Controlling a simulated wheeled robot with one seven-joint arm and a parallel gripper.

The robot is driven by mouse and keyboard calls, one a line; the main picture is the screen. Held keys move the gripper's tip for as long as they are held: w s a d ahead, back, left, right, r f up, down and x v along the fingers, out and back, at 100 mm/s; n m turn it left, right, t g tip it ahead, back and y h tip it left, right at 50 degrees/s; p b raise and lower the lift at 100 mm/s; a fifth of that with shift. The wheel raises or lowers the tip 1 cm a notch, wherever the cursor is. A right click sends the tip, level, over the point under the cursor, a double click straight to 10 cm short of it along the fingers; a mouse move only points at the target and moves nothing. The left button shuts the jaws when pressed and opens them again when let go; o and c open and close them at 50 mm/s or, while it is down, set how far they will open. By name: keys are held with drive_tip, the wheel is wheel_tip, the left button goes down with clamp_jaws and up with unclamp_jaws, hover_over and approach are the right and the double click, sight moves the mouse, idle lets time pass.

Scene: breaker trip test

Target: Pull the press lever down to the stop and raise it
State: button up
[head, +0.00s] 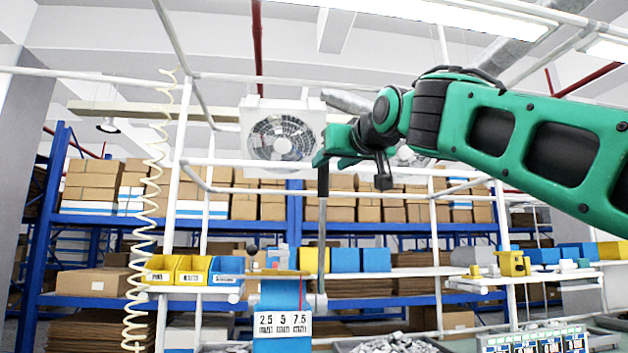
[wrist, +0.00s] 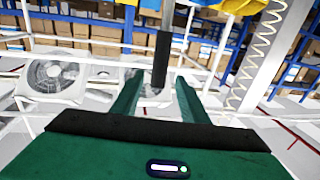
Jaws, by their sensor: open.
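The press lever (head: 322,240) is a thin grey rod standing near upright beside the blue press (head: 282,300), with a black grip (head: 323,181) at its top. My gripper (head: 324,158) is at the upper end of that grip. In the wrist view the black grip (wrist: 161,58) comes down from the top edge, and its end lies between the two green fingers of my open gripper (wrist: 159,84). A gap shows on each side of the grip. The head view does not show the fingers clearly apart.
Yellow bins (head: 178,270) sit on a rack left of the press. A yellow fixture (head: 513,264) stands on the right. A tray of metal parts (head: 395,343) lies right of the press. A coiled hose (head: 148,215) hangs at the left.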

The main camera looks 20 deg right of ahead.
drive_tip(key=w, duration=1)
drive_tip(key=shift+d, duration=0.4)
drive_tip(key=shift+f, duration=0.1)
clamp_jaws()
drive_tip(key=shift+s, duration=0.1)
